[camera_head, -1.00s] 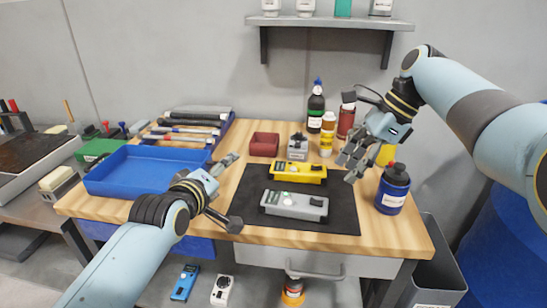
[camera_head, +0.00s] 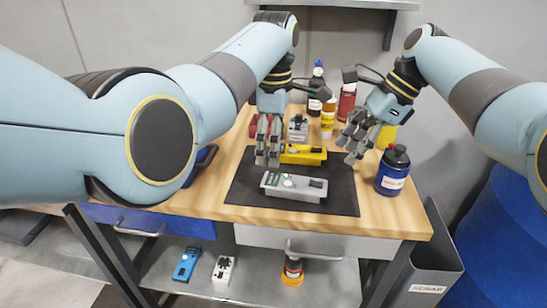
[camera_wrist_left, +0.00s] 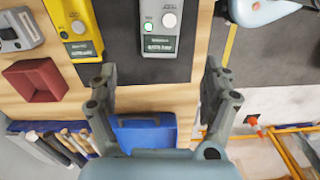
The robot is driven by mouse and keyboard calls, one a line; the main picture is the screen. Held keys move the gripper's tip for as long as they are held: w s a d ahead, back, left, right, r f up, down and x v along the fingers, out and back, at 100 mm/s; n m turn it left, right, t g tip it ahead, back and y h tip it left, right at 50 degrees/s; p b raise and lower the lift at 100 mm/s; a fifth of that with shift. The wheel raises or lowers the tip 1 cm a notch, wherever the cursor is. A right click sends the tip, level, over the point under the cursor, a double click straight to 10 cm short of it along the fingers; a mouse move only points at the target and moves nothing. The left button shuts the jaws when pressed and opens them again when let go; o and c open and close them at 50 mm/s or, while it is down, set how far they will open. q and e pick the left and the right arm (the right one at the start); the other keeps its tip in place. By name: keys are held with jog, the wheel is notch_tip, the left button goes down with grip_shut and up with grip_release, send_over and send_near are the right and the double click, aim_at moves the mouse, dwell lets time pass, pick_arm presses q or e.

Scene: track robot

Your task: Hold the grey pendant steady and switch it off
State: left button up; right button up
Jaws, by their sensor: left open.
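The grey pendant (camera_head: 296,188) lies flat on the dark mat (camera_head: 240,190), nearest the table's front edge. In the left wrist view the grey pendant (camera_wrist_left: 158,35) shows a lit green lamp and a round knob, beyond my fingertips. My left gripper (camera_head: 267,160) points down just behind the grey pendant's left end, apart from it as far as I can tell. In the wrist view my left gripper (camera_wrist_left: 160,78) is open and empty.
A yellow pendant (camera_head: 306,154) lies behind the grey one, partly hidden by my left fingers; it also shows in the wrist view (camera_wrist_left: 80,28). A blue bottle (camera_head: 392,172) stands right of the mat. A red bin (camera_wrist_left: 36,80) and a blue tray (camera_wrist_left: 147,135) are nearby.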

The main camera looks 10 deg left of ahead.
aim_at(273, 178)
pick_arm(q)
notch_tip(273, 178, down, 10)
jog(key=shift+r, duration=0.1)
dwell(0.4)
